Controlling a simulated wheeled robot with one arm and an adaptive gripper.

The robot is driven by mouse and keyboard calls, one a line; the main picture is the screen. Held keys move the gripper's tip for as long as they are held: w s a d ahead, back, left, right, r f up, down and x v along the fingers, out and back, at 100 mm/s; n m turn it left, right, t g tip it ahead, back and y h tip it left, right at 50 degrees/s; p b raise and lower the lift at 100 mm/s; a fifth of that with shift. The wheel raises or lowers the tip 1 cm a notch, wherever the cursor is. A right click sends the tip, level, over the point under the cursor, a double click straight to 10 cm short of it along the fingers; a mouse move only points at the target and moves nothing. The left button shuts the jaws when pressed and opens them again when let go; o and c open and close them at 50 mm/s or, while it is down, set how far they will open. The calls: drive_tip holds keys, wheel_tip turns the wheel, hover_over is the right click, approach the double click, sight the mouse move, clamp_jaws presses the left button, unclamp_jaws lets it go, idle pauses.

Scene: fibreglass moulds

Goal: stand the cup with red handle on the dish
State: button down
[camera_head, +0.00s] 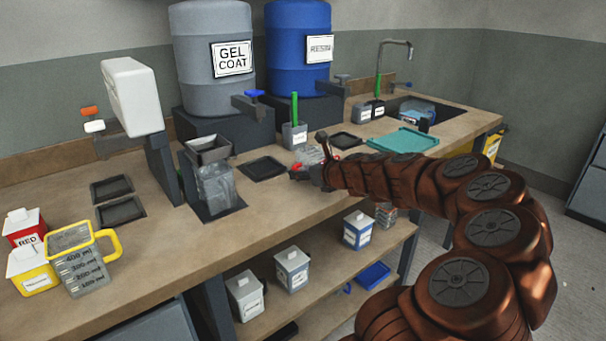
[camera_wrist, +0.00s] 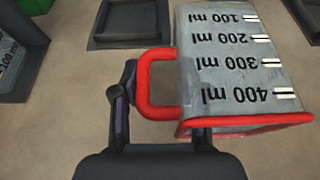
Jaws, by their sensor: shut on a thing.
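The cup with red handle (camera_wrist: 240,65) is grey and translucent, with a red rim and millilitre marks. It fills the upper right of the wrist view, and in the head view it is a small shape (camera_head: 308,155) at my arm's end. My gripper (camera_wrist: 160,105) is shut on its red handle (camera_wrist: 144,85); the handle lies between the fingers. The gripper also shows in the head view (camera_head: 318,168). A dark square dish (camera_wrist: 108,38) lies beyond the cup to the left in the wrist view. Several such dark dishes show in the head view, including one left of the cup (camera_head: 264,168).
A cup with yellow handle (camera_head: 82,265) stands at the front left beside red and yellow tins. A holder with a green stick (camera_head: 294,135) is behind the cup. A teal tray (camera_head: 403,139) lies to the right.

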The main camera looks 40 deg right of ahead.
drive_tip(key=shift+f, duration=0.15)
drive_tip(key=c, duration=0.6)
unclamp_jaws()
